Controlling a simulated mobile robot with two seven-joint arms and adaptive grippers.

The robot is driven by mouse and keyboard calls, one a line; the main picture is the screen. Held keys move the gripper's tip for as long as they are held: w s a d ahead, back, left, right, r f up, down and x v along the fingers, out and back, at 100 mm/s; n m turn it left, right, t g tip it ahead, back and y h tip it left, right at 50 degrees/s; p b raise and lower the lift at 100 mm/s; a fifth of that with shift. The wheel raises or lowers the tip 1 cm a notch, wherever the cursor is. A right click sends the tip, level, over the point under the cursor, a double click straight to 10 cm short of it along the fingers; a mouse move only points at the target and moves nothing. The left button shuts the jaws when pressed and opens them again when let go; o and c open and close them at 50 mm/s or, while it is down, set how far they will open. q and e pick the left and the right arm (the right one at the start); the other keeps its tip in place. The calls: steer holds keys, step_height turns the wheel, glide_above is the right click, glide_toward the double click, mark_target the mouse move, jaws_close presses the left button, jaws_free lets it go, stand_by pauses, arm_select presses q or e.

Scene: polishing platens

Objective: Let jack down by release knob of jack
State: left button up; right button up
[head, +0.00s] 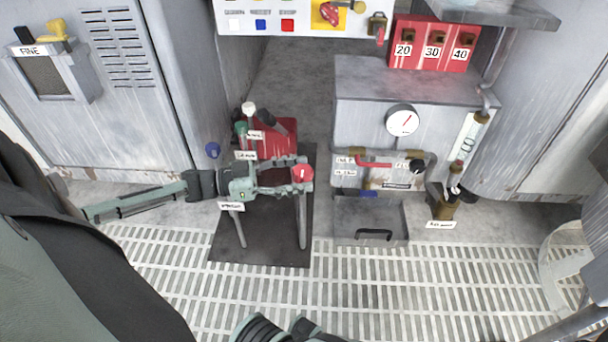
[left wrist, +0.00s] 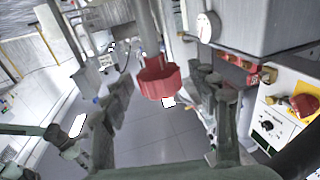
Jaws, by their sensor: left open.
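A red knob (head: 302,172) tops an upright grey post in the head view. It also shows in the left wrist view (left wrist: 158,80), with its grey post running up to the picture's top edge. My left gripper (head: 297,174) is open, its two fingers reaching right with the tips on either side of the knob. In the left wrist view gaps show between the knob and both fingers. The red jack body (head: 277,140) stands behind the gripper and is partly hidden by it.
A dark mat (head: 270,250) lies under the jack. White-topped (head: 249,108) and green (head: 240,128) knobs stand close behind my gripper. A grey gauge cabinet (head: 365,100) stands right, with a handled drawer (head: 350,215) low in front. Grating floor (head: 440,290) is clear at front right.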

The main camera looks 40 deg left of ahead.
arm_select(q)
steer(key=shift+w+d, duration=0.4)
steer(key=shift+d, duration=0.1)
